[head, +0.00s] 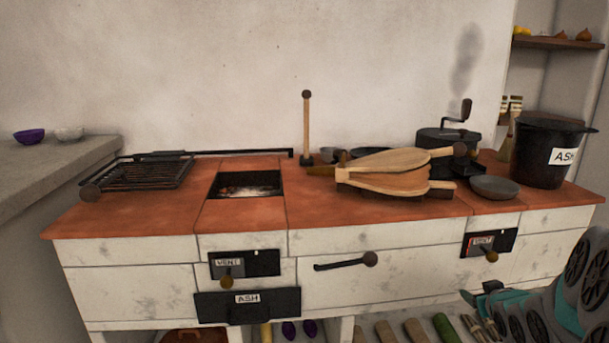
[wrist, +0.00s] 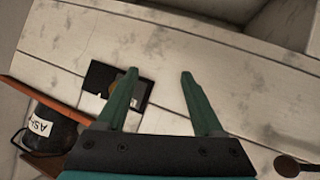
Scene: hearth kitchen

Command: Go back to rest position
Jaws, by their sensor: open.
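My gripper (wrist: 158,80) shows in the wrist view with its two green fingers spread wide apart and nothing between them. It is in front of the white hearth front (wrist: 215,75). A black vent plate (wrist: 102,80) with a knob lies behind and beside the left finger; I cannot tell if they touch. In the head view, part of my teal and grey arm (head: 565,305) shows at the lower right, in front of the hearth's right end.
The tiled hearth top (head: 130,215) holds a grill rack (head: 150,174), bellows (head: 395,172), a grey bowl (head: 494,187) and a black ash bucket (head: 545,155). A handle (head: 340,263) sticks out of the front. Logs (head: 388,332) lie below. The counter (head: 45,170) stands left.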

